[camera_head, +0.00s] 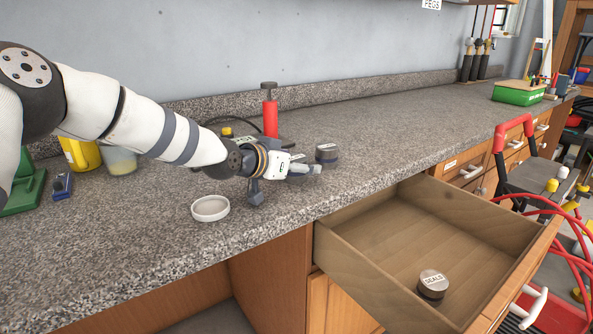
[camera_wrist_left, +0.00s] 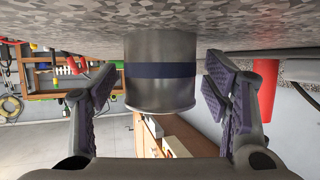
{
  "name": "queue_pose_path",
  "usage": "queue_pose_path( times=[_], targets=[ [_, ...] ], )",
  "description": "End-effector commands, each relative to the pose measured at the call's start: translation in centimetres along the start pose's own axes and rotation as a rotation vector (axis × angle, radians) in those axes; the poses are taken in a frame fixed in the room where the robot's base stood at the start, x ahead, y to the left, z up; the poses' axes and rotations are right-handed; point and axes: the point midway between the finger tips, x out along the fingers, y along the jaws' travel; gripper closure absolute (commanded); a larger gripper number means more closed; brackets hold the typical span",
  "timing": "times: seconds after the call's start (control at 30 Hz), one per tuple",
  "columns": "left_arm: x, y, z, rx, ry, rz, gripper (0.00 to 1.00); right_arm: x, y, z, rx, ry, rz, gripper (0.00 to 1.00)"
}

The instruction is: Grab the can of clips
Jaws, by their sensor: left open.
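A small dark grey metal can (camera_head: 327,153) stands upright on the granite counter (camera_head: 400,138); its label is too small to read in the head view. My left gripper (camera_head: 308,169) is low over the counter, open, pointing at this can. In the left wrist view, which is upside down, the can (camera_wrist_left: 160,75) with a dark blue band lies straight ahead between the two spread fingers (camera_wrist_left: 160,100). Gaps show on both sides, and no finger visibly touches it. Another round can (camera_head: 432,285), with a label that seems to read SEALS, stands in the open drawer. My right gripper is not in view.
A red hand pump (camera_head: 269,112) stands behind the gripper. The open wooden drawer (camera_head: 390,235) juts out at right. A yellow container (camera_head: 80,152) is at left. The counter right of the can is clear.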

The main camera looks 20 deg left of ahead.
Motion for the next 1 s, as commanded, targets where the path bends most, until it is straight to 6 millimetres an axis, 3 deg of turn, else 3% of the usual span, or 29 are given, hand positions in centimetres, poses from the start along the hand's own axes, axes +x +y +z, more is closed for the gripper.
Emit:
queue_pose_path(
  times=[0.1, 0.33, 0.37, 0.67, 0.83, 1.0],
  targets=[
    [-0.2, 0.0, -0.4, 0.001, 0.005, -0.001, 0.33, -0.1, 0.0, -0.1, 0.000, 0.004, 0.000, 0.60],
    [-0.2, 0.0, -0.4, 0.001, 0.005, -0.001, 0.85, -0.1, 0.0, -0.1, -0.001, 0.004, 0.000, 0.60],
    [-0.2, 0.0, -0.3, 0.001, 0.004, -0.001, 0.87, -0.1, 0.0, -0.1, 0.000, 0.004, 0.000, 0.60],
    [-0.3, 0.0, -0.7, 0.001, 0.006, -0.001, 0.88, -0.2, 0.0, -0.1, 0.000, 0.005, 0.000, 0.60],
    [-1.4, 0.0, -3.3, 0.002, 0.012, -0.002, 0.88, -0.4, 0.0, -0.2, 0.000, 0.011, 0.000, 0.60],
    [-6.3, 2.3, -7.5, 0.011, 0.026, -0.002, 0.88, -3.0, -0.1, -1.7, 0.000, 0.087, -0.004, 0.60]
  ],
)
